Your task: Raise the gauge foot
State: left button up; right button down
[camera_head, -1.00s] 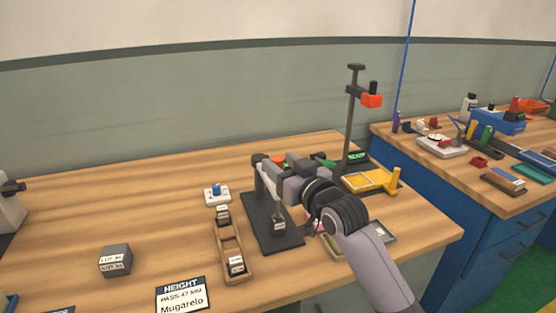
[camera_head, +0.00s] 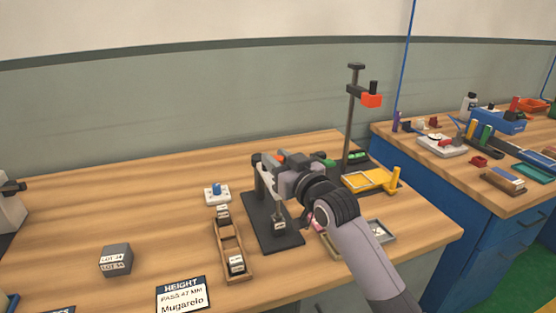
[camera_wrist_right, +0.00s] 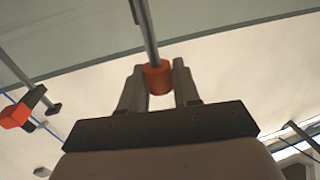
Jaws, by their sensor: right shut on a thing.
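The height gauge stands on a dark base plate (camera_head: 266,224) near the middle of the bench, with an upright at its left rear. A small labelled block (camera_head: 280,224) sits on the base plate below the gauge's thin rod. My right gripper (camera_head: 282,163) reaches over the gauge from the right and hides much of its upper part. In the right wrist view, the fingers (camera_wrist_right: 159,85) are shut on an orange-red knob (camera_wrist_right: 158,77) on a grey rod. My left gripper is out of view.
A wooden rack (camera_head: 230,244) with labelled blocks lies left of the base plate. A grey lot block (camera_head: 115,260) and the HEIGHT card (camera_head: 182,295) are at the front left. A tall stand (camera_head: 350,115) and yellow fixture (camera_head: 368,181) are at the right rear.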

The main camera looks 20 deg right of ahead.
jog(key=shift+r+p, duration=1.45)
jog(key=shift+r, duration=0.2)
jog(key=c, duration=0.9)
grip_release()
jog(key=shift+c, duration=0.2)
jog(key=shift+s+f, duration=0.1)
jog(key=shift+s, duration=0.2)
jog(key=v, duration=0.6)
jog(key=shift+s+d+b, duration=0.2)
jog(key=shift+s+b, duration=0.05)
jog(key=shift+b, duration=0.2)
